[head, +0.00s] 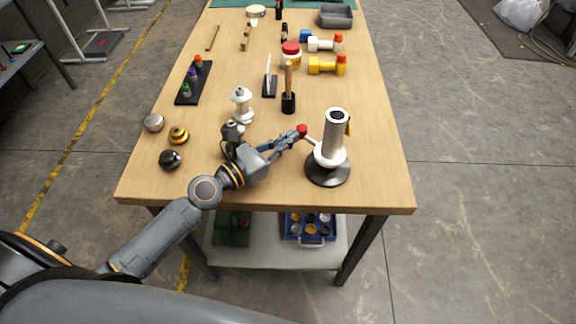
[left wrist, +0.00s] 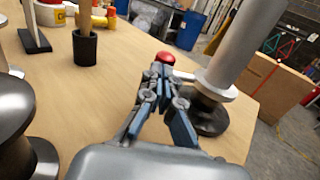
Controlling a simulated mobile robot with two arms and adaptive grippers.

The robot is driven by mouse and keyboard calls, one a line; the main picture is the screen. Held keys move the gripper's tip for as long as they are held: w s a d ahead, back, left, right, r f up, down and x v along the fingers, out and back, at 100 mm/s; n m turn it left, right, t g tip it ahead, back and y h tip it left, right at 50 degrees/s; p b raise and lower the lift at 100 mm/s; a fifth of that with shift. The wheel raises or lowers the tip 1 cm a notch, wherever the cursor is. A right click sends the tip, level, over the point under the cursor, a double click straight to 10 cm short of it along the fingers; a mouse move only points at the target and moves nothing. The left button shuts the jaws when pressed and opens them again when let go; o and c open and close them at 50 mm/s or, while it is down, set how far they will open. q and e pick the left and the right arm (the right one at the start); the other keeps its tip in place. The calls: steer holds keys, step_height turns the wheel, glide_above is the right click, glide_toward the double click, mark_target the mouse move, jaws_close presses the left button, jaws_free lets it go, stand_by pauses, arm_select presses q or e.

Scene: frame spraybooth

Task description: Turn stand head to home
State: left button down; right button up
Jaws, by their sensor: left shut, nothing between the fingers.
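The stand has a round black base (head: 328,173), a white collar, and a tilted white cylinder head (head: 336,132) with a dark round opening at its top. A short arm with a red knob (head: 302,130) sticks out from its left side. My left gripper (head: 292,137) is shut and empty, with its fingertips right at the red knob. In the left wrist view the knob (left wrist: 165,58) shows just beyond the closed fingertips (left wrist: 160,84), and the grey cylinder (left wrist: 236,55) rises to the right. I cannot tell whether the fingers touch the knob. My right gripper is not in view.
A white spool-shaped piece (head: 240,105) and a black cup with a wooden handle (head: 288,100) stand behind my left gripper. Round knobs (head: 170,159) lie at the table's left front. The tabletop right of the stand is clear up to the edge.

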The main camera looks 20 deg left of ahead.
arm_select(q)
steer(key=shift+w, duration=0.75)
steer(key=shift+a+p+x, duration=0.25)
steer(key=shift+p+x, duration=0.25)
steer(key=shift+x, duration=0.75)
steer(key=shift+p+x, duration=0.5)
steer(key=shift+x, duration=1)
steer(key=shift+w+d, duration=0.65)
steer(key=shift+d, duration=0.05)
steer(key=v, duration=1.2)
steer(key=shift+a, duration=0.1)
